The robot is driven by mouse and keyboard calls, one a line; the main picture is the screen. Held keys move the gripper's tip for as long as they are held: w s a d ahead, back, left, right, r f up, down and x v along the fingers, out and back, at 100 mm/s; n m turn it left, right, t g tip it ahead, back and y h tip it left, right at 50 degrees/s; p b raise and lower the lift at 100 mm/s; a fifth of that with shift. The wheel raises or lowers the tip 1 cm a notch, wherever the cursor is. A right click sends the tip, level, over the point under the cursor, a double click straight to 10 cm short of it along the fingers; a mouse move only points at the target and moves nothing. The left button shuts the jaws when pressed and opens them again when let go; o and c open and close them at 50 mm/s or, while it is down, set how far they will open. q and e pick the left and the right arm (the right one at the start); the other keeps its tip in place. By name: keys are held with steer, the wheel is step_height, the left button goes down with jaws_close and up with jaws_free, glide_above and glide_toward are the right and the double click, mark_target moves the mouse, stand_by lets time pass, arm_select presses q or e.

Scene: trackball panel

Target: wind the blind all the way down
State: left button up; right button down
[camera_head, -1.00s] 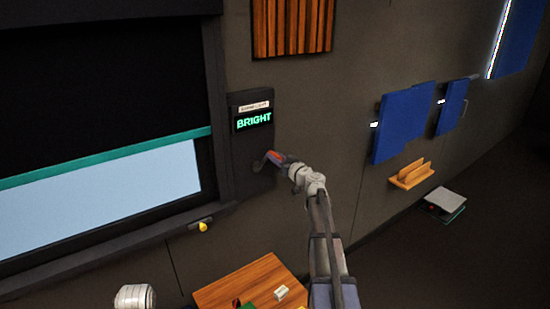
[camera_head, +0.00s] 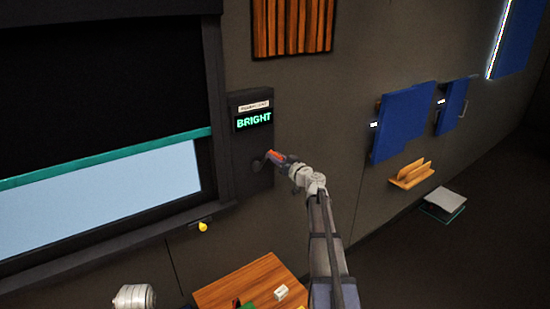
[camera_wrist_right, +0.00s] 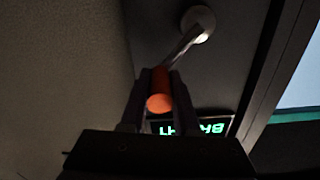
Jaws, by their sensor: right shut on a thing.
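The dark blind (camera_head: 95,85) covers the upper part of the window, and its teal bottom bar (camera_head: 105,158) crosses the window. Bright pane (camera_head: 110,195) shows below the bar. The crank sits on a dark panel (camera_head: 241,185) right of the window, with its hub (camera_head: 257,165) low on the panel. My right gripper (camera_wrist_right: 160,88) is shut on the crank's orange handle (camera_wrist_right: 160,103). The crank arm (camera_wrist_right: 182,46) runs from the handle to the pale hub in the wrist view. The panel's display (camera_head: 254,120) reads BRIGHT in green. My left gripper is not in view.
A wooden table (camera_head: 250,283) with small objects stands below the panel. A yellow knob (camera_head: 202,227) hangs under the sill. Blue panels (camera_head: 402,122) and a wooden rack (camera_head: 411,174) are on the wall at right.

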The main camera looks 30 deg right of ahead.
step_height(320, 180, down, 8)
steer(key=d+m+b, duration=0.2)
steer(key=m+b, duration=0.6)
steer(key=m, duration=0.5)
steer(key=a+f+m+b, duration=0.4)
steer(key=a+m, duration=0.2)
steer(key=m, duration=0.6)
steer(key=shift+s+f+m, duration=0.2)
steer(key=shift+f+m, duration=0.1)
steer(key=shift+f, duration=0.05)
steer(key=c, duration=0.7)
jaws_free()
steer(key=shift+o, duration=0.2)
